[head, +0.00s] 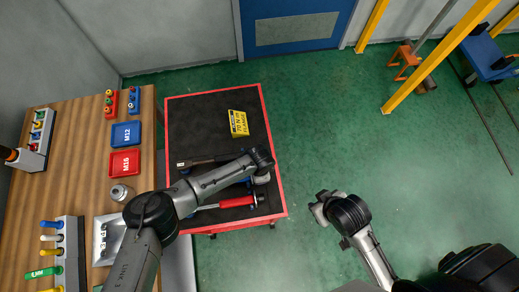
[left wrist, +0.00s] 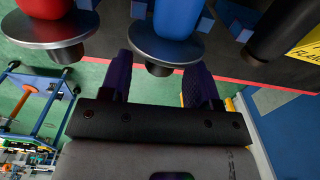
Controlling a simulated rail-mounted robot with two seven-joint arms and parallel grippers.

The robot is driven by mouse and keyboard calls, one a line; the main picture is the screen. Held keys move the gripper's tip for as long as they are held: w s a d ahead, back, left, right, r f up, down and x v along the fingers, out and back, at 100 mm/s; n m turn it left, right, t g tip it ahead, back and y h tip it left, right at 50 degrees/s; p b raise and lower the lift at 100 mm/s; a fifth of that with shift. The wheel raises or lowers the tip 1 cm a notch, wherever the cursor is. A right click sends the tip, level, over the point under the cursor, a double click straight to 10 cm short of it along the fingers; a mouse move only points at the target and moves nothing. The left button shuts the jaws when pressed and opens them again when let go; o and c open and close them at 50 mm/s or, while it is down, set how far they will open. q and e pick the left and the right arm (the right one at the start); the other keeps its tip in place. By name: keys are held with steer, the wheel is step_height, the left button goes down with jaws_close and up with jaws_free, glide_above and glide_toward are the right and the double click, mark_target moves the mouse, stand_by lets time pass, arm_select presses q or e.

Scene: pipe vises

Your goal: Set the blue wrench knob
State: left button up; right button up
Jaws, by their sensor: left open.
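The blue wrench (left wrist: 182,18) shows in the left wrist view as a blue handle with a grey disc and a dark knob (left wrist: 158,70) at its end. My left gripper (left wrist: 160,82) is open, with one purple-padded finger on each side of this knob; I cannot tell if either touches it. In the head view my left gripper (head: 262,170) is over the cart's right side and hides most of the blue wrench. My right gripper (head: 322,207) is over the green floor, right of the cart, apart from the tools; its jaw opening is unclear.
The red-handled wrench (head: 238,202) and a black wrench (left wrist: 285,25) lie beside the blue one on the red-rimmed cart (head: 266,110). A yellow torque card (head: 238,123) stands behind them. The wooden bench (head: 80,150) with trays is at left. Open floor lies right.

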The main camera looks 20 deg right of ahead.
arm_select(q)
steer(key=shift+f, duration=0.4)
steer(key=shift+c, duration=0.4)
steer(key=c, duration=0.9)
steer(key=shift+o, duration=0.2)
steer(key=shift+s+r+t+p, duration=0.15)
steer(key=shift+t+p, duration=0.65)
steer(key=shift+p, duration=0.35)
steer(key=shift+t+h+p, duration=0.3)
steer(key=shift+t+p, duration=0.15)
steer(key=shift+t, duration=0.75)
